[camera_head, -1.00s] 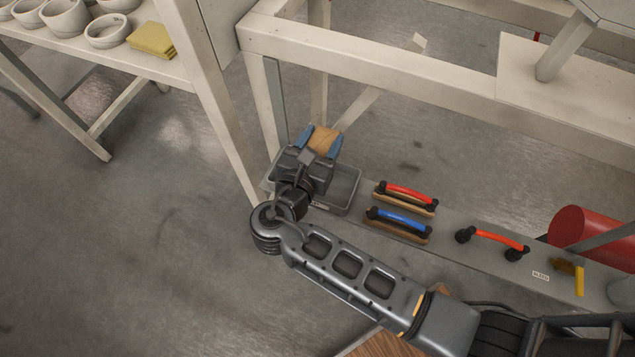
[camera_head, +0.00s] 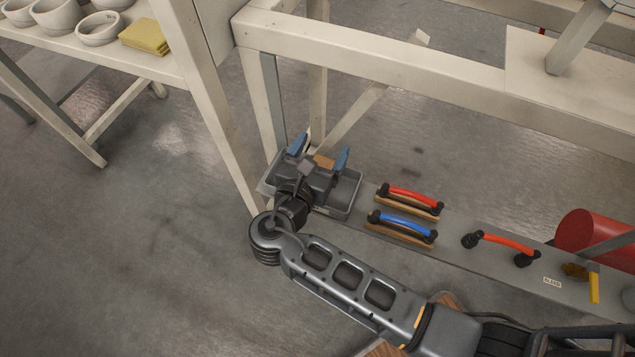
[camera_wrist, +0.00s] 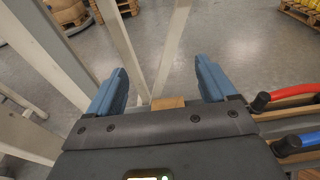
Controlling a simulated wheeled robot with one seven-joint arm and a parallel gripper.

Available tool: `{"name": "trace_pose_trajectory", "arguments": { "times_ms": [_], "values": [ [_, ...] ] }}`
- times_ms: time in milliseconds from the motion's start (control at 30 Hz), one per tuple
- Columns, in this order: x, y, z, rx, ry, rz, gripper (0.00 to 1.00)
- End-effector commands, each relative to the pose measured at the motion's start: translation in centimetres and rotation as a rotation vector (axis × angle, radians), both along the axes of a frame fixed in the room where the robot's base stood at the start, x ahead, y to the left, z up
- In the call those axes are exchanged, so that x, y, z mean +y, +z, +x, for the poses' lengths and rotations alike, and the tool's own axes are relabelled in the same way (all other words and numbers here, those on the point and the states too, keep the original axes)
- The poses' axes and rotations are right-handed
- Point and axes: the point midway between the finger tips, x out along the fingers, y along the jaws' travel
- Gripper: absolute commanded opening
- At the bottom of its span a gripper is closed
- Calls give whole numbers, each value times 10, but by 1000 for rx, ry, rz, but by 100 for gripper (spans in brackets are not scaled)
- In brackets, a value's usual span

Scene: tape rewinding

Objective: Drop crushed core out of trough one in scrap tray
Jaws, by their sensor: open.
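My gripper (camera_head: 320,151) is open above the grey scrap tray (camera_head: 349,198), with its two blue fingers spread apart. It also shows open in the wrist view (camera_wrist: 162,82). The tan crushed core (camera_head: 323,161) is partly visible between and below the fingers; the gripper body hides the rest. In the wrist view a tan edge of the core (camera_wrist: 168,103) shows just beyond the palm, with gaps to both fingers. It appears to be in the tray, though how it rests is hidden. I cannot make out trough one.
Right of the tray on the grey shelf lie a red-handled tool (camera_head: 411,198), a blue-handled tool (camera_head: 403,226) and another red handle (camera_head: 508,243). A pale frame leg (camera_head: 215,125) stands close left of the tray. A pale beam (camera_head: 400,85) runs behind.

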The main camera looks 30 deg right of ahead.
Motion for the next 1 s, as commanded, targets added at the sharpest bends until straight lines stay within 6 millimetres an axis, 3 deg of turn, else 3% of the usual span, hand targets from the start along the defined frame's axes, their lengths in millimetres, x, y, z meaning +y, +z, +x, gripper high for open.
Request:
{"name": "trace_pose_trajectory", "arguments": {
  "times_ms": [267,700,1000],
  "values": [
    [5,1,-3,1,2,0,84],
    [56,10,-40,0,2,0,84],
    [63,11,-46,0,0,0,84]
  ]
}}
